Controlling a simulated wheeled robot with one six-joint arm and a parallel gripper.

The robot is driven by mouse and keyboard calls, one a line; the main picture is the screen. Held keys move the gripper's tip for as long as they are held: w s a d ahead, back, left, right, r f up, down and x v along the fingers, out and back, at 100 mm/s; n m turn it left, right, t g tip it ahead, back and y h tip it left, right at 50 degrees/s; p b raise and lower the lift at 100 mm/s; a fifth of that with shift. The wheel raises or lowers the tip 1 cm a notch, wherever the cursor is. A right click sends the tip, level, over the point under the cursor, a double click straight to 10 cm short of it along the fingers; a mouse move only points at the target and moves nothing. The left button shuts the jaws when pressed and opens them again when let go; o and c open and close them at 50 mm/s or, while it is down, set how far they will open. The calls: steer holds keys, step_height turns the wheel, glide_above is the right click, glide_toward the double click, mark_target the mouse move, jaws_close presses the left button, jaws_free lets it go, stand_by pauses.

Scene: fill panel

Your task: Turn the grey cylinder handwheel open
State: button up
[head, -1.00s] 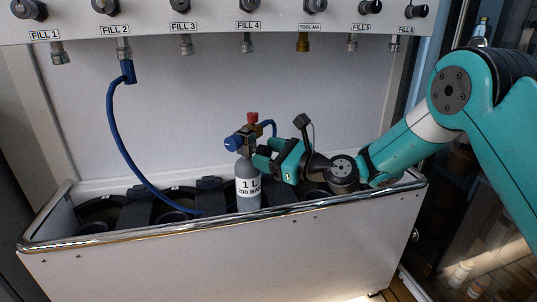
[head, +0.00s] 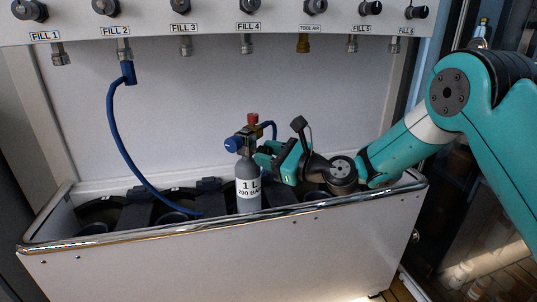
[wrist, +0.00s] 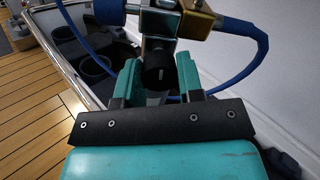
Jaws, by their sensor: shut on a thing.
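The grey cylinder (head: 248,190), labelled "1 L 200 BAR", stands upright in the trough. Its brass and steel valve shows in the wrist view (wrist: 170,22), with a red cap (head: 253,117) on top and a blue fitting (head: 233,144) at the left. The black handwheel (wrist: 158,73), with a white mark, faces the wrist camera. My gripper (wrist: 158,78) is shut on the handwheel, its teal fingers on either side. In the head view my gripper (head: 263,158) reaches the valve from the right and hides the handwheel.
A blue hose (head: 115,125) hangs from FILL 2 into the trough. Another blue hose (wrist: 250,62) loops close beside my fingers. The trough's chrome rim (head: 130,236) runs below my wrist. The fill panel (head: 215,12) with several knobs is above.

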steer(key=shift+f+m+g+y+b, duration=0.1)
steer(key=shift+m+g+y+b, duration=0.2)
steer(key=shift+m+b, duration=7.15)
steer(key=shift+m+g+y+b, duration=0.1)
steer(key=shift+m+g+b, duration=0.3)
steer(key=shift+m+b, duration=7)
steer(key=m+p, duration=0.4)
steer(key=shift+m+p, duration=0.35)
steer(key=shift+p, duration=0.05)
steer(key=o, duration=0.9)
